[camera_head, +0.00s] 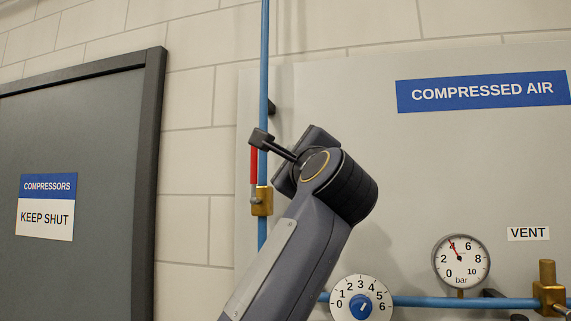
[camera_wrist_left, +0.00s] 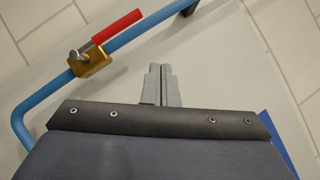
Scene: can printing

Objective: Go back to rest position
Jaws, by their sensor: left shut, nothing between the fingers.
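In the left wrist view, my left gripper (camera_wrist_left: 161,84) is shut and empty, its two grey fingers side by side in front of the pale wall panel. A brass valve (camera_head: 262,201) with a red handle (camera_head: 254,165) sits on a vertical blue pipe (camera_head: 264,60) just left of the wrist. The handle lies along the pipe, and the fingers are apart from it. The valve also shows in the left wrist view (camera_wrist_left: 90,60). My right gripper is not in view.
A dark door (camera_head: 90,120) is at left. A white dial with a blue knob (camera_head: 361,306), a pressure gauge (camera_head: 461,261) reading about 4 bar and a brass fitting (camera_head: 548,290) lie along the lower right. A blue COMPRESSED AIR sign (camera_head: 483,92) hangs above.

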